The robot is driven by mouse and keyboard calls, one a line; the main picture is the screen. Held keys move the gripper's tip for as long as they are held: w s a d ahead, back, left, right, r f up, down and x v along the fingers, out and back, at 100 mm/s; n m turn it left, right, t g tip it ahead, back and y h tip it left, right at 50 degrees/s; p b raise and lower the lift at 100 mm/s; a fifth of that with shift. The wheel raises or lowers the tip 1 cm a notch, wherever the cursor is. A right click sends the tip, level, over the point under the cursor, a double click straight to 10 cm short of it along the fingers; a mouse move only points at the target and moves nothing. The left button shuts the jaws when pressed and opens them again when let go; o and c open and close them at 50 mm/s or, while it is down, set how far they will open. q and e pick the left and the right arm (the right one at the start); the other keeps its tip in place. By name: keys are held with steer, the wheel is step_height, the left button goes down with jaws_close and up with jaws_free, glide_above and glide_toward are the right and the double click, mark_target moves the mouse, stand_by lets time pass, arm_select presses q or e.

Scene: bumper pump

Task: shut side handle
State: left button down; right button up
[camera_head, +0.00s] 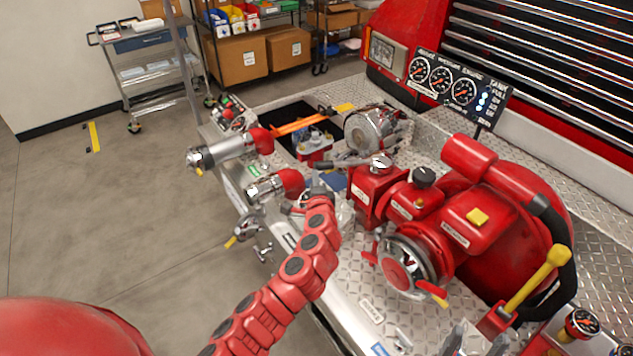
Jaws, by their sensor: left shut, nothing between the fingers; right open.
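The red bumper pump (468,222) stands on the metal deck. Handles show on its left side panel: a round silver fitting with a yellow-tipped handle (234,240) and a small silver T-shaped handle (263,252) below it. I cannot tell for sure which one is the side handle. My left gripper (344,214), at the end of my red segmented arm, is shut and empty over the deck, between the left outlets and the pump body. It is partly hidden by the wrist. My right gripper (474,342) is open and empty at the bottom edge, in front of the pump.
Two silver and red outlets (222,150) (270,187) stick out to the left. A yellow lever (537,278) rises at the right. A gauge panel (458,85) stands behind the pump. A sunken bin (290,112) lies behind the outlets.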

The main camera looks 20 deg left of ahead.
arm_select(q)
steer(key=shift+p+x, duration=0.35)
steer(key=shift+x, duration=0.75)
